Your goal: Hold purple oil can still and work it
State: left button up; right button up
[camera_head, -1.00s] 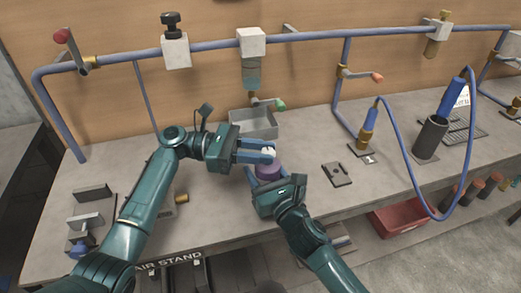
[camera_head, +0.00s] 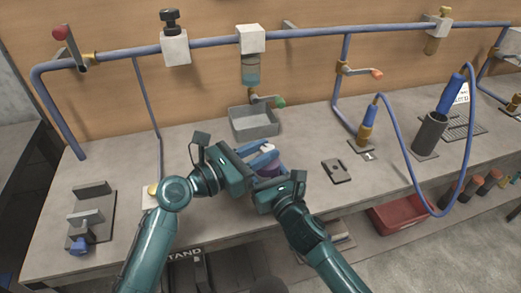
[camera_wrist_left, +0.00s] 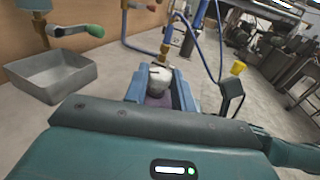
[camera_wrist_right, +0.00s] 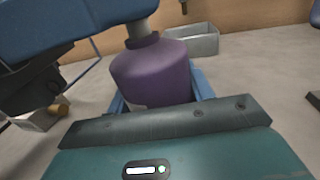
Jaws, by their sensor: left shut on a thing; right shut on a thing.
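The purple oil can (camera_head: 268,170) stands upright near the middle of the bench, mostly hidden by my grippers in the head view. Its purple body (camera_wrist_right: 152,75) and grey neck show large in the right wrist view. My right gripper (camera_head: 272,176) is shut on the body from the front right. My left gripper (camera_head: 264,153) is above it, shut on the pale top of the can (camera_wrist_left: 156,79), which sits between its blue fingers in the left wrist view. The exact contact at the top is partly hidden.
A grey open tray (camera_head: 254,124) stands just behind the can. A small dark plate (camera_head: 336,171) lies to the right. A blue hose (camera_head: 397,150) loops farther right. A bracketed fixture (camera_head: 92,218) is at the left. Bare bench lies between the can and the plate.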

pick_arm(q)
jog(key=shift+n+t+y, duration=0.3)
jog(key=shift+t, duration=0.1)
jog(key=o, duration=1)
jog(key=v, duration=1.2)
